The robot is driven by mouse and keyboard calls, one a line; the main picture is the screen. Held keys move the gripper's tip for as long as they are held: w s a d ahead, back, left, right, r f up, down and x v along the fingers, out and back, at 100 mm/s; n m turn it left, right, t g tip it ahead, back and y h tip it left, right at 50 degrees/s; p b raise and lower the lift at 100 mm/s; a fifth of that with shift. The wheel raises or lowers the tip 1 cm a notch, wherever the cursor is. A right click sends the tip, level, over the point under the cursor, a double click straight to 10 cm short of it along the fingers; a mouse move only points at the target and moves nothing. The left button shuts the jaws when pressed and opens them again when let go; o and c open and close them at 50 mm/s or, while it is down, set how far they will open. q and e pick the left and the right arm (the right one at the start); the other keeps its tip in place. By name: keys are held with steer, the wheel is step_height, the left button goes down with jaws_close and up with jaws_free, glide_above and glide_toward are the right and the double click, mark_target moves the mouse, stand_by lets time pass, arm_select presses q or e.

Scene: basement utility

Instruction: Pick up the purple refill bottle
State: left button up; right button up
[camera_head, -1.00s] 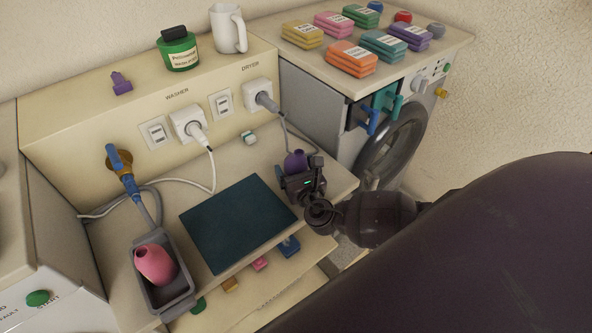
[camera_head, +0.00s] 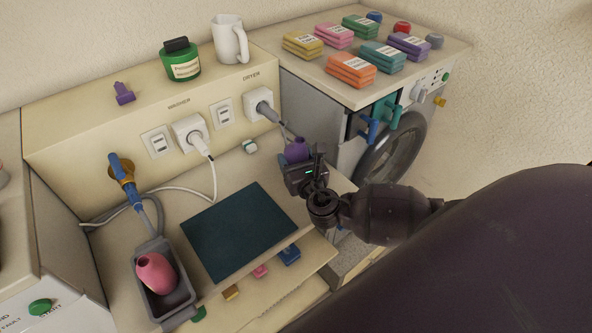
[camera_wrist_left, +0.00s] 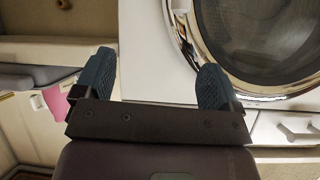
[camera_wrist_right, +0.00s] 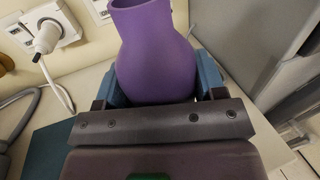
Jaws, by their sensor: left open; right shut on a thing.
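The purple refill bottle (camera_wrist_right: 155,55) is rounded with an open neck. In the right wrist view it sits between the two blue fingers of my right gripper (camera_wrist_right: 158,88), which is shut on it. In the head view the purple bottle (camera_head: 297,150) shows above my right gripper (camera_head: 300,168), at the right end of the counter. Its lower part is hidden by the gripper, so I cannot tell whether it touches the counter. My left gripper (camera_wrist_left: 155,85) is open and empty, facing a washing machine door (camera_wrist_left: 270,40); it is not in the head view.
A dark mat (camera_head: 240,230) lies left of my right gripper. A grey tray (camera_head: 150,250) holds a pink bottle (camera_head: 156,272). A dryer plug (camera_head: 262,103) and cable are close behind the purple bottle. A green jar (camera_head: 181,60) and white mug (camera_head: 230,40) stand on the ledge.

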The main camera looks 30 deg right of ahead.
step_height(320, 180, up, 13)
steer(key=shift+p, duration=0.6)
arm_select(q)
steer(key=shift+s+r, duration=0.15)
steer(key=shift+s, duration=0.2)
steer(key=shift+r, duration=0.15)
